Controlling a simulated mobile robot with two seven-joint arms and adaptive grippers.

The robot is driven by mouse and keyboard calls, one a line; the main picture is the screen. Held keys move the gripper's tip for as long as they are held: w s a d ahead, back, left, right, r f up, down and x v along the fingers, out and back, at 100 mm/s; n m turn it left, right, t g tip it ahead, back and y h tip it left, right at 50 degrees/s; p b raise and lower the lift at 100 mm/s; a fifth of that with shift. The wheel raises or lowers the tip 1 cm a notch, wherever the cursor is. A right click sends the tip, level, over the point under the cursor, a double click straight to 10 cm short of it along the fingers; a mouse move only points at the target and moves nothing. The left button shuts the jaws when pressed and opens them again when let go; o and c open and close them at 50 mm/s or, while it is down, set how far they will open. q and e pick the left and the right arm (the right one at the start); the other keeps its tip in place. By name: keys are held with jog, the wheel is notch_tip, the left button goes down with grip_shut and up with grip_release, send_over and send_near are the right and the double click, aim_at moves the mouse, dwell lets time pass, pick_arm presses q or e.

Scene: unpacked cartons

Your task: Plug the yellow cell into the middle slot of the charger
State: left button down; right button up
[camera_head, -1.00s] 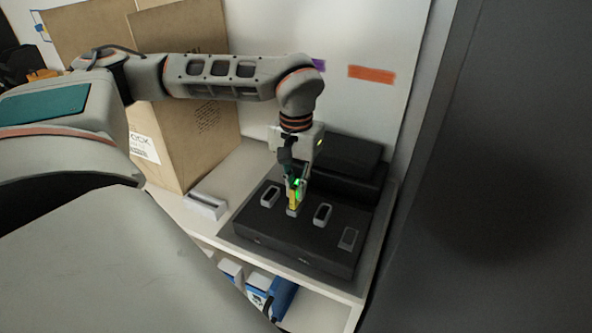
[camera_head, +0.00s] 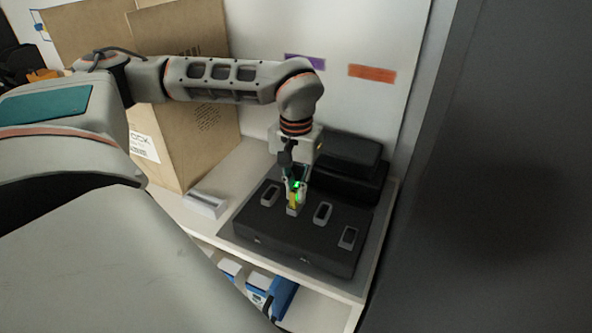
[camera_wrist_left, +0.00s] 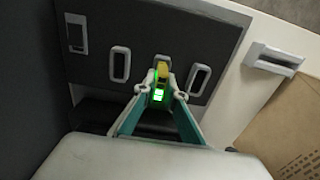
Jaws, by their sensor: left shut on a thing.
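The charger (camera_head: 290,247) is a flat black box on the white shelf, with a row of raised grey-rimmed slots on top. My left gripper (camera_head: 297,191) points down over it, shut on the yellow cell (camera_head: 294,200). The cell stands roughly upright at a slot between two open slots. In the left wrist view, my fingertips (camera_wrist_left: 162,90) hold the yellow cell (camera_wrist_left: 162,71), which shows a green light. Its far end meets the slot rim; how deep it sits is hidden. My right gripper is out of view.
A black case (camera_head: 347,158) stands behind the charger. A small pale block (camera_head: 206,204) lies left of it, beside tall cardboard cartons (camera_head: 190,150). A dark panel (camera_head: 490,180) closes off the right. Blue and white boxes (camera_head: 270,288) are on the shelf below.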

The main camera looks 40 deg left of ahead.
aim_at(296, 188)
pick_arm(q)
jog(key=c, duration=2)
grip_release()
notch_tip(296, 188, up, 12)
jog(key=shift+d, duration=0.15)
